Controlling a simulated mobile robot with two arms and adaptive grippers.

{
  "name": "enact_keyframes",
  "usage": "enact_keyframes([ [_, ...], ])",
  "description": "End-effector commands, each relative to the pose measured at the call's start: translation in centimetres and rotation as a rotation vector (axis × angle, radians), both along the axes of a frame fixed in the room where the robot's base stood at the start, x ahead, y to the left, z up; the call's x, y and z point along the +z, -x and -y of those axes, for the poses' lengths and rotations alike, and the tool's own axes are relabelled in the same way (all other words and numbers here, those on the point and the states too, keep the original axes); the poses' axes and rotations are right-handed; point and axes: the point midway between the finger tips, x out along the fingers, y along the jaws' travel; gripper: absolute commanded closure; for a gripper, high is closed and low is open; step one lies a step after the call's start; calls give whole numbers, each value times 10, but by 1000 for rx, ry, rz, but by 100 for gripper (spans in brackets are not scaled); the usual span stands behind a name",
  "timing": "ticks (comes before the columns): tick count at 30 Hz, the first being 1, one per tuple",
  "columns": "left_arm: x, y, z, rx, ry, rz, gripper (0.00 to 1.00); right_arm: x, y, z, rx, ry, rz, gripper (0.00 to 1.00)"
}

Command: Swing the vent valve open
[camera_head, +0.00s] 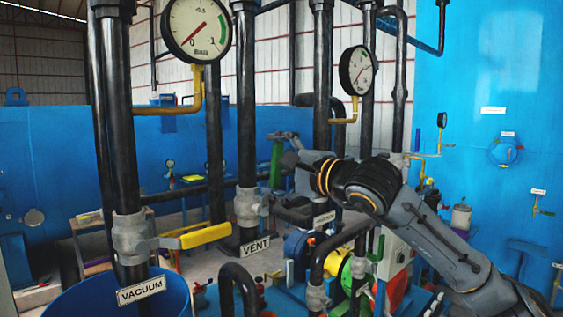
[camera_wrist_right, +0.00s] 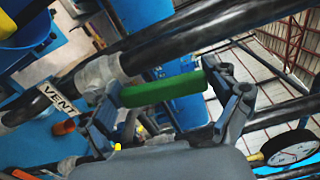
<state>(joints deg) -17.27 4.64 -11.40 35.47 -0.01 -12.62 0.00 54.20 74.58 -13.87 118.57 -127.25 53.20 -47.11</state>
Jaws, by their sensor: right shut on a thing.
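The vent valve (camera_head: 249,207) is a grey body on a black pipe, above a white VENT label (camera_head: 255,246). Its green handle (camera_head: 276,163) stands roughly upright in the head view, to the upper right of the body. My right gripper (camera_head: 279,167) reaches in from the right and is shut on the green handle. In the right wrist view the green handle (camera_wrist_right: 165,88) lies across between the two fingers of the right gripper (camera_wrist_right: 164,93), with the grey valve body (camera_wrist_right: 97,77) and the VENT label (camera_wrist_right: 61,97) to the left. My left gripper is not in view.
The vacuum valve (camera_head: 130,238) with a yellow handle (camera_head: 205,235) is to the left, above a blue drum (camera_head: 90,300). Black vertical pipes and two gauges (camera_head: 196,28) (camera_head: 357,70) stand close around. Pumps and pipework crowd the area below my right arm.

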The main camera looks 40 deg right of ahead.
Motion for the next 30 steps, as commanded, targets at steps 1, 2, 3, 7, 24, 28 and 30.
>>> enact_keyframes([
  [1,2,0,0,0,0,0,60,3,1,-3,0,28,7,68],
  [2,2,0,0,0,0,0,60,3,1,-4,0,40,8,68],
  [3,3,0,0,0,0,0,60,2,1,-6,0,58,10,68],
  [7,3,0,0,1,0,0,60,1,1,-10,0,102,12,68],
  [24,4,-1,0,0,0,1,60,-1,1,-14,0,142,13,68],
  [28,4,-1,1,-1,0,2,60,-1,1,-14,0,141,12,0],
  [30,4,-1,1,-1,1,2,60,-1,1,-14,0,139,12,0],
])
